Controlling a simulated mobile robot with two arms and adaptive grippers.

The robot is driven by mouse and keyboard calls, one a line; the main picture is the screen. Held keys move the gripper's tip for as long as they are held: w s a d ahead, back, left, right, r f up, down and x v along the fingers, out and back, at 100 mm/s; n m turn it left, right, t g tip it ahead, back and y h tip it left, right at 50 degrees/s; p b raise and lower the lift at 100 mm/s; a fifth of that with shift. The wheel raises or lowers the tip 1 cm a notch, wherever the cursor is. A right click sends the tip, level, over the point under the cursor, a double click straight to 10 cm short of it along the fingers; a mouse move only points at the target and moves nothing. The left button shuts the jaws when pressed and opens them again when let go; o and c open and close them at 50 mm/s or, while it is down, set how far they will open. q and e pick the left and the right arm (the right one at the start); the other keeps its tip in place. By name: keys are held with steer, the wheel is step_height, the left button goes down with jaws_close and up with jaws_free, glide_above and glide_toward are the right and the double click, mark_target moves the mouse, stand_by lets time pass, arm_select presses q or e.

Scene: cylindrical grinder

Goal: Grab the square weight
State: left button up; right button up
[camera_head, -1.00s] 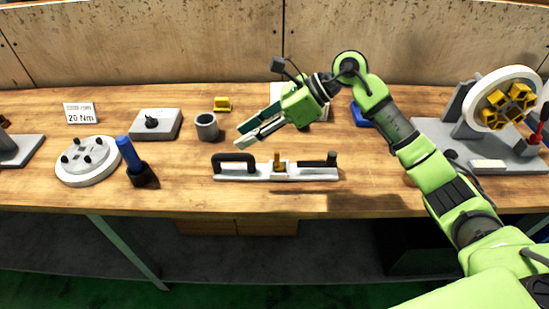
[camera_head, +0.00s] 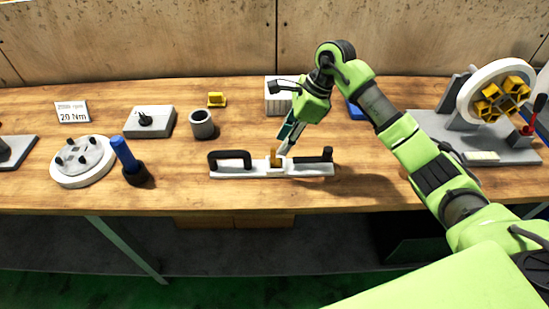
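A square grey block with a black knob on top (camera_head: 148,122) lies on the wooden bench at the left; it is the only square, weight-like piece I make out. My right gripper (camera_head: 282,150) points down at the middle of a long grey bar fixture (camera_head: 240,169), far to the right of the block. Its fingertips are at or just behind the small brass piece (camera_head: 273,156) on that bar. The fingers overlap in this view, so their gap and any contact are unclear. My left gripper is not in view.
A grey cup (camera_head: 202,125) and a yellow piece (camera_head: 217,99) stand right of the block. A round grey disc (camera_head: 83,160) and a blue-handled tool (camera_head: 127,157) are to its front left. A wheel fixture (camera_head: 497,98) stands at the right.

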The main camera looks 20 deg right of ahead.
mark_target(274, 148)
steer(key=p+x, duration=0.1)
steer(key=x, duration=0.1)
steer(key=p+x, duration=0.1)
steer(key=x, duration=0.1)
steer(key=shift+w+a, duration=0.1)
steer(key=shift+a, duration=0.35)
steer(key=shift+w+a+f, duration=0.1)
steer(key=shift+f, duration=0.35)
jaws_close()
